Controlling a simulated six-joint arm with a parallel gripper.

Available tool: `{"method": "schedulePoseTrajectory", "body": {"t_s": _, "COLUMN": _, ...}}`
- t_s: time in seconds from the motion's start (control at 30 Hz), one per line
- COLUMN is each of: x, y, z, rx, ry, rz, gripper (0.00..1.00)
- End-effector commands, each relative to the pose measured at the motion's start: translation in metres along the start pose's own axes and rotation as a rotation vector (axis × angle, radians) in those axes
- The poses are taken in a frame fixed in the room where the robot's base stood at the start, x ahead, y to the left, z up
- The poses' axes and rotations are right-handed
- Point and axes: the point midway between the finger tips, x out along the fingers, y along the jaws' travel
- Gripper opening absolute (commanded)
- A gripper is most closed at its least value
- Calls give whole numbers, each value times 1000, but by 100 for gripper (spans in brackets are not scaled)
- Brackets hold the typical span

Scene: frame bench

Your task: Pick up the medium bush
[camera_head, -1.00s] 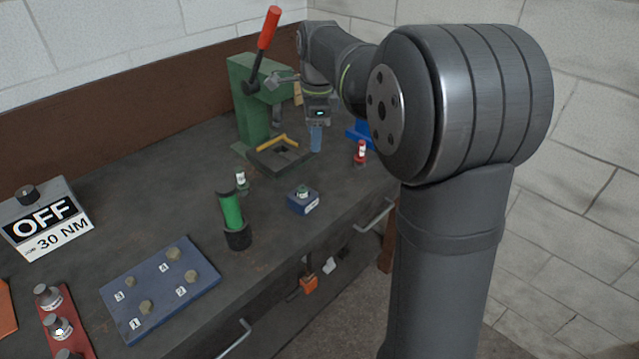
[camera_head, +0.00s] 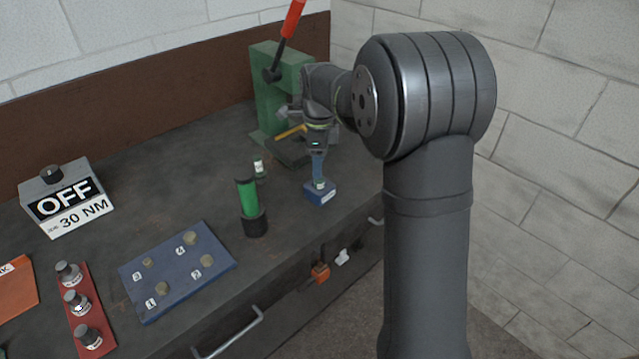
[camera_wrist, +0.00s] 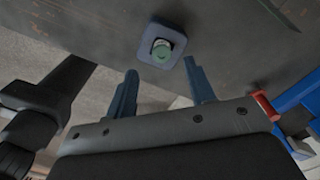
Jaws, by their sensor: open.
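A small grey-green bush (camera_head: 319,183) stands in a square blue holder (camera_head: 321,195) near the bench's front edge. The wrist view shows this bush (camera_wrist: 162,47) from above, inside the blue holder (camera_wrist: 148,30). I cannot read a size on it. My gripper (camera_head: 318,172) points down right over this bush. In the wrist view my gripper (camera_wrist: 161,67) is open, with its two blue fingers apart and the bush beyond and between their tips. Nothing is held. Another small bush with a white label (camera_head: 259,168) stands further back to the left.
A green press (camera_head: 268,100) with a red lever stands behind my gripper. A green cylinder in a black base (camera_head: 248,205) stands to the left. A blue numbered plate (camera_head: 180,270), a red rack (camera_head: 88,310) and a torque box (camera_head: 66,200) are further left.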

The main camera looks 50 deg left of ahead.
Motion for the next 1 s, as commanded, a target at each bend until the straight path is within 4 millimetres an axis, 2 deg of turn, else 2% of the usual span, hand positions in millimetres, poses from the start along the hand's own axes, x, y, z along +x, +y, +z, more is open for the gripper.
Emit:
{"method": "schedulePoseTrajectory", "body": {"t_s": 0.13, "x": 11, "y": 0, "z": -1, "rx": 0, "ry": 0, "rz": 2, "gripper": 49}}
{"method": "schedulePoseTrajectory", "body": {"t_s": 0.4, "x": 49, "y": -2, "z": -2, "rx": 0, "ry": 0, "rz": 0, "gripper": 49}}
{"method": "schedulePoseTrajectory", "body": {"t_s": 0.7, "x": 54, "y": -2, "z": -2, "rx": 0, "ry": -1, "rz": -1, "gripper": 49}}
{"method": "schedulePoseTrajectory", "body": {"t_s": 0.93, "x": 53, "y": -2, "z": -2, "rx": 0, "ry": -1, "rz": -1, "gripper": 4}}
{"method": "schedulePoseTrajectory", "body": {"t_s": 1.0, "x": 53, "y": -2, "z": -2, "rx": 0, "ry": -1, "rz": -1, "gripper": 2}}
